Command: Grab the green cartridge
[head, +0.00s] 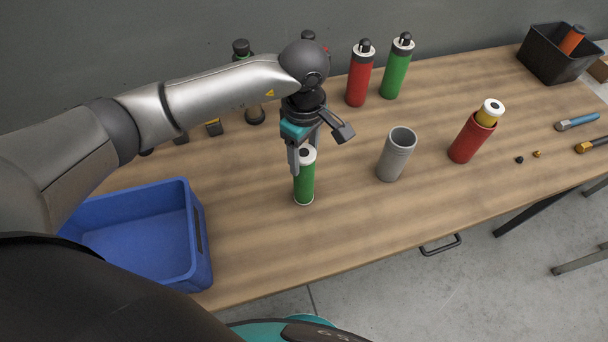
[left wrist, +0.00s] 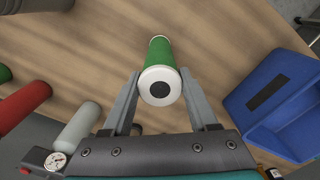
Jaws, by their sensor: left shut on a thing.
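The green cartridge (head: 304,186) stands upright on the wooden table in the head view. It has a green body, a white cap with a dark centre and a pale base. My left gripper (head: 305,160) reaches down from above and is shut on its upper part. In the left wrist view the cartridge (left wrist: 160,50) sits between the two grey fingers of my left gripper (left wrist: 159,88), with its white top facing the camera. Its base appears to rest on the table. My right gripper is not in view.
A blue bin (head: 203,243) is at the table's left. Red (head: 358,80) and green (head: 396,75) bottles stand behind. A black bin (head: 545,66) is at far right.

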